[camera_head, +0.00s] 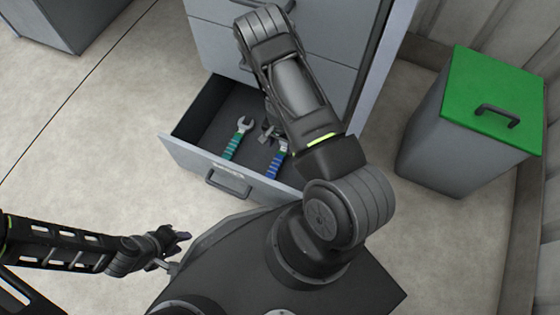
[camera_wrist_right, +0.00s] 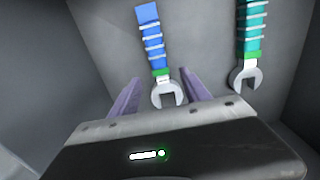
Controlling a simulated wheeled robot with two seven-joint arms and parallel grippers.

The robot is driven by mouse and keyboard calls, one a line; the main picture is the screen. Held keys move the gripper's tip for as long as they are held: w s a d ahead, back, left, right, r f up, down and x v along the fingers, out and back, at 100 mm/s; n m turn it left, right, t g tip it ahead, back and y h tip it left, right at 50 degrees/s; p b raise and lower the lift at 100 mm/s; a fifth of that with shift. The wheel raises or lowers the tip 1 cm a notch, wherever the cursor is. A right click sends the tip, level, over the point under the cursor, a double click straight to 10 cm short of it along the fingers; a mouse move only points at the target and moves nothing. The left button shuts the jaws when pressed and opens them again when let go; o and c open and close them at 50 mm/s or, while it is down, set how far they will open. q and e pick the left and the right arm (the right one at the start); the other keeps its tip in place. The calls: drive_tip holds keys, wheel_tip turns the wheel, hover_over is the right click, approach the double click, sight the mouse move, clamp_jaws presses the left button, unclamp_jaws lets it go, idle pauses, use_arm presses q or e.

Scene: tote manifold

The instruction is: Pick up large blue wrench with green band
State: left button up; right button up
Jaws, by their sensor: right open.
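The blue wrench (camera_wrist_right: 150,38) with a green band near its head lies on the floor of the open drawer (camera_head: 205,170); its blue handle also shows in the head view (camera_head: 275,167). My right gripper (camera_wrist_right: 161,76) is open, with its two purple fingers on either side of the wrench's silver open-ended head. I cannot tell how far above the wrench the fingers are. In the head view my right arm covers part of the drawer and most of that gripper. My left gripper (camera_head: 182,236) is low at the left, outside the drawer; its jaws are too small to read.
A teal wrench (camera_wrist_right: 253,28), also with a green band, lies to the right of the blue one in the wrist view and to its left in the head view (camera_head: 236,141). Drawer walls enclose both. A grey bin with a green lid (camera_head: 490,95) stands at the right.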

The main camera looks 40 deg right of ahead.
sight(280, 156)
drive_tip(key=shift+f+b, duration=0.45)
drive_tip(key=shift+f, duration=0.8)
wheel_tip(280, 156, down, 5)
drive_tip(key=b, duration=0.2)
drive_tip(key=shift+s+a+f+b, duration=0.1)
drive_tip(key=shift+f+b, duration=0.05)
drive_tip(key=shift+b, duration=0.2)
clamp_jaws()
idle(0.5)
